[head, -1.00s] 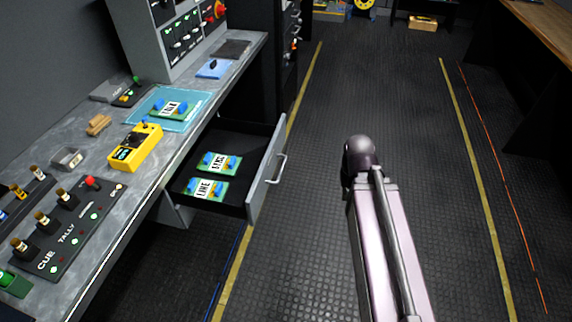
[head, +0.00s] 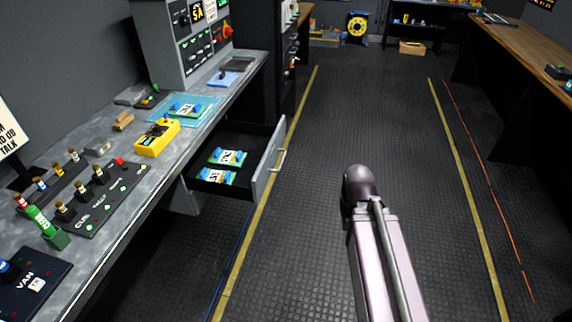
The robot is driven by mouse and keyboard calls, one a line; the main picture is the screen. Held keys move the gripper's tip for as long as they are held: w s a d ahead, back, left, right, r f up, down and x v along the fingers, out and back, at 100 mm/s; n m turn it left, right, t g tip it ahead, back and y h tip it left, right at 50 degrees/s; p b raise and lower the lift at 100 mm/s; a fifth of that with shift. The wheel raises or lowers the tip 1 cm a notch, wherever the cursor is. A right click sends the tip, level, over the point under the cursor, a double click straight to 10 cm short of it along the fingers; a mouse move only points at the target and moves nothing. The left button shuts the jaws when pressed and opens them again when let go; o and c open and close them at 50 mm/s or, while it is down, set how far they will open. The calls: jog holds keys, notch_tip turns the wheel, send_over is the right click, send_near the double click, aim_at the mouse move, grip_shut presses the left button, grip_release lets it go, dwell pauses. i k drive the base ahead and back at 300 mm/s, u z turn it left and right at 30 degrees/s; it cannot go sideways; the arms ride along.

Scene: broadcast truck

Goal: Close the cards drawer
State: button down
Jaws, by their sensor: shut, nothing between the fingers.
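The cards drawer (head: 268,168) stands pulled out from under the grey counter, over the floor. Its light grey front has a bar handle (head: 279,160) facing the aisle. Two green cards with blue parts lie in its dark tray, a farther card (head: 227,157) and a nearer card (head: 216,177). My arm reaches up from the bottom of the head view, to the right of the drawer and apart from it in the picture. My gripper is not visible.
The counter (head: 150,195) carries a yellow device (head: 157,138), a blue mat (head: 207,106) with another card, and control panels. Dark rubber floor (head: 370,110) lies open between yellow lines. A wooden-topped bench (head: 500,40) stands at the far right.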

aim_at(263, 144)
jog(key=z, duration=0.05)
jog(key=k, duration=0.7)
jog(key=u, duration=0.7)
jog(key=i, duration=1)
jog(key=u, duration=0.05)
